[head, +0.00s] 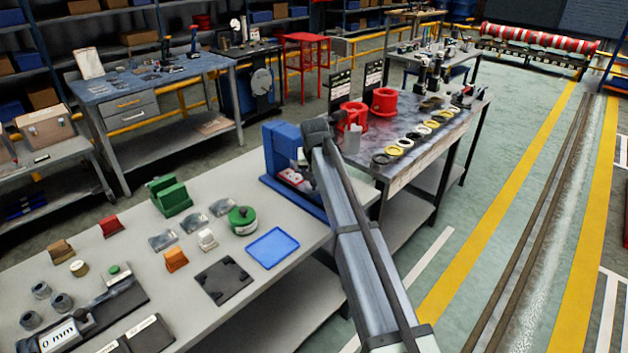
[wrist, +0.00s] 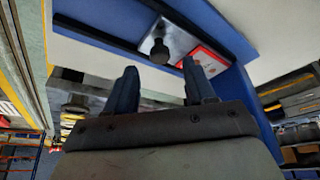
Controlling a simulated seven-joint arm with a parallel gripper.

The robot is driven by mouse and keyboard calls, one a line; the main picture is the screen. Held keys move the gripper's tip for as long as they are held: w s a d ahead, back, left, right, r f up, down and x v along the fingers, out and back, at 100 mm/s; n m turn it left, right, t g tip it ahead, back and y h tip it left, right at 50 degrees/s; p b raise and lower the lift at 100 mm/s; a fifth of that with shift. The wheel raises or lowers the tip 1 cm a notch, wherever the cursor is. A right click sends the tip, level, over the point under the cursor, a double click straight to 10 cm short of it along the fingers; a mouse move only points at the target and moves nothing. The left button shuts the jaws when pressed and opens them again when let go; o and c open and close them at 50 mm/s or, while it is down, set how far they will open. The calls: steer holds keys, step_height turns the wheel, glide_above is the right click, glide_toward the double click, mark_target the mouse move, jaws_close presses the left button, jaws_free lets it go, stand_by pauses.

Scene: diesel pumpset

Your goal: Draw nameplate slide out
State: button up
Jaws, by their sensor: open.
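The blue fixture (head: 283,148) stands at the far right end of the light grey bench, and part of it is hidden behind my arm. In the wrist view its blue frame (wrist: 240,95) surrounds a shiny metal plate with a black round knob (wrist: 159,49), apparently the nameplate slide. A red-and-white plate (wrist: 205,60) lies beside the metal plate; it also shows low in the fixture in the head view (head: 290,175). My gripper (wrist: 159,66) is open, its two dark blue fingers apart, with the knob showing between and beyond the tips. I see no contact with the knob.
On the bench are a blue tray (head: 272,248), a dark square plate (head: 224,281), a green round part (head: 242,220), a green block (head: 169,196) and several small blocks. A second bench (head: 440,125) with red parts and rings stands close behind the fixture.

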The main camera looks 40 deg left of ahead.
mark_target(314, 182)
steer(key=shift+x, duration=2.05)
steer(key=shift+c, duration=0.3)
jaws_close()
